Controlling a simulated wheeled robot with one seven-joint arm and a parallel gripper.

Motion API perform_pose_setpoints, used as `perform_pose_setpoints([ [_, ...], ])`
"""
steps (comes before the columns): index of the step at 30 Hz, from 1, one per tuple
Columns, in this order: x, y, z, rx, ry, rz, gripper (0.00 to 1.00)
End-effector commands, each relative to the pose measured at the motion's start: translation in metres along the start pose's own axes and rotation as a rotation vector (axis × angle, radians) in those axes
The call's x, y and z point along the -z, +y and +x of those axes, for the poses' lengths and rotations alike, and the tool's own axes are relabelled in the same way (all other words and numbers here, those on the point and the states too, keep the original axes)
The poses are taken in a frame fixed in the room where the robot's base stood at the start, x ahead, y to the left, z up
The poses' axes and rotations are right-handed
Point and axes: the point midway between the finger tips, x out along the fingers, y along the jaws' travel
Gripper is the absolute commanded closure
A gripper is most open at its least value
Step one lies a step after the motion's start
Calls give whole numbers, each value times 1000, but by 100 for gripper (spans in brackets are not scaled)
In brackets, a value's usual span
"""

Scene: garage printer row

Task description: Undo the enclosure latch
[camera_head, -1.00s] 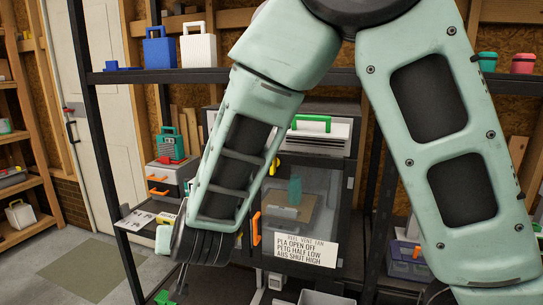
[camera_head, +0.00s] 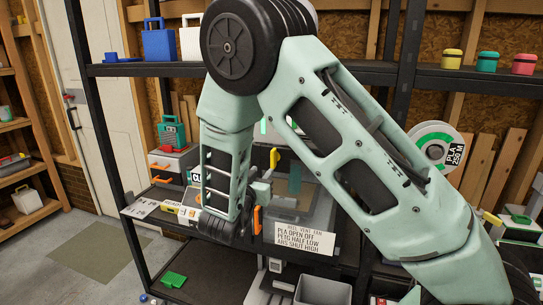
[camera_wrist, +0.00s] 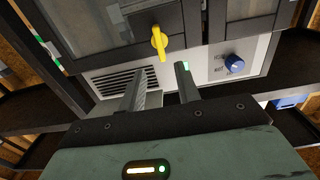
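The yellow latch (camera_head: 274,158) is at the upper left of the enclosure's window door (camera_head: 314,201) in the head view. In the wrist view the latch (camera_wrist: 158,42) is a small yellow lever beside the dark door frame, its long part upright in the picture. My gripper (camera_wrist: 161,72) is open and empty, its two grey fingers apart. The latch shows beyond the fingertips, in line with the gap between them, with no visible contact. In the head view my gripper (camera_head: 263,186) is just below the latch, partly hidden by my arm.
A vent-fan note (camera_head: 310,239) hangs on the enclosure front. A blue knob (camera_wrist: 234,63) and a vent grille (camera_wrist: 125,82) are near my fingers. A dark rack post (camera_head: 113,190) and a grey bin (camera_head: 323,290) stand nearby. Floor at left is clear.

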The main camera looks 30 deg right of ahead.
Motion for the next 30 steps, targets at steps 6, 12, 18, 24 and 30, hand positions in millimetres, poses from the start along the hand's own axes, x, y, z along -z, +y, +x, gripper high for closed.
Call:
perform_pose_setpoints([
  [6,3,1,47,-2,0,-2,67],
  [12,2,0,81,-1,-1,-1,67],
  [18,0,0,98,2,-1,-1,67],
  [24,0,-1,101,2,-1,0,67],
  [30,0,-1,101,2,-1,0,84],
])
